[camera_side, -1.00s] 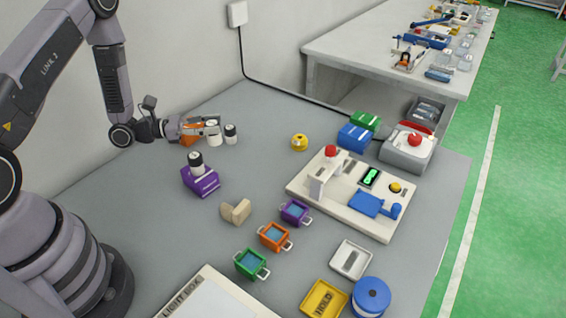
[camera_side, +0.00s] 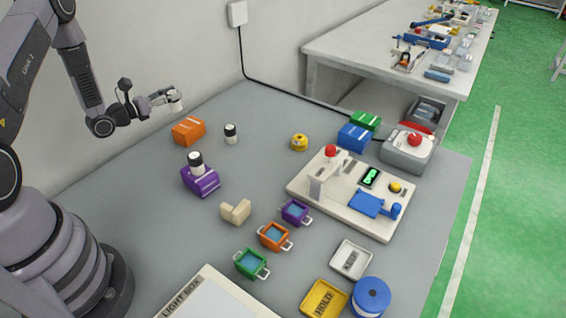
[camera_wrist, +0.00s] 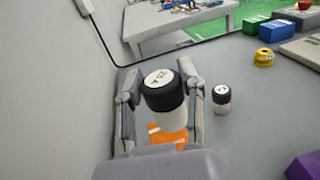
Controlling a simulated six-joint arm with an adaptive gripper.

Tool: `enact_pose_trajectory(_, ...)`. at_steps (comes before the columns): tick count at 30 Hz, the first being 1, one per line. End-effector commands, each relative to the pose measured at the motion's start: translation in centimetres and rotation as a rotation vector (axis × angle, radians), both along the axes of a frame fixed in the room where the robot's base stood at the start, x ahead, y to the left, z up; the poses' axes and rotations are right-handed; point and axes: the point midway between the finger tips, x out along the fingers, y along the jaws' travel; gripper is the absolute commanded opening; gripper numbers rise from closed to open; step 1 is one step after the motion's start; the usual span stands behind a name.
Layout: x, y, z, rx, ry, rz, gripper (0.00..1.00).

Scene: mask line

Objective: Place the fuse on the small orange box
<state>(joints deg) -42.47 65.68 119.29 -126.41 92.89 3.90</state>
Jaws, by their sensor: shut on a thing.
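My gripper (camera_side: 170,100) is shut on a white fuse with a black cap, raised above the table at the back left. The held fuse (camera_wrist: 163,94) is upright between the two fingers in the wrist view. The small orange box (camera_side: 188,131) sits on the table below and slightly right of the gripper; in the wrist view it is partly hidden behind the fuse (camera_wrist: 170,137). A second black-and-white fuse (camera_side: 230,134) stands on the table right of the orange box; it also shows in the wrist view (camera_wrist: 221,98). A third one stands on the purple box (camera_side: 201,182).
A yellow round part (camera_side: 299,142) and blue box (camera_side: 354,137) stand to the right. Small handled bins, trays and a beige block (camera_side: 236,211) lie nearer the front. The wall is close behind my gripper.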

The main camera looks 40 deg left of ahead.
Motion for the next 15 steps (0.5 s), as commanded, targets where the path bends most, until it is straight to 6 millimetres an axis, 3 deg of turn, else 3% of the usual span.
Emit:
enact_pose_trajectory(1,0.7,0.3,-1.2,-0.001,0.000,-0.002,0.01)
enact_pose_trajectory(6,2.4,1.0,-3.3,-0.001,0.000,-0.001,0.01)
enact_pose_trajectory(11,3.3,1.4,-4.4,0.000,-0.001,-0.001,0.01)
enact_pose_trajectory(15,3.3,1.4,-6.5,-0.003,0.002,-0.001,0.01)
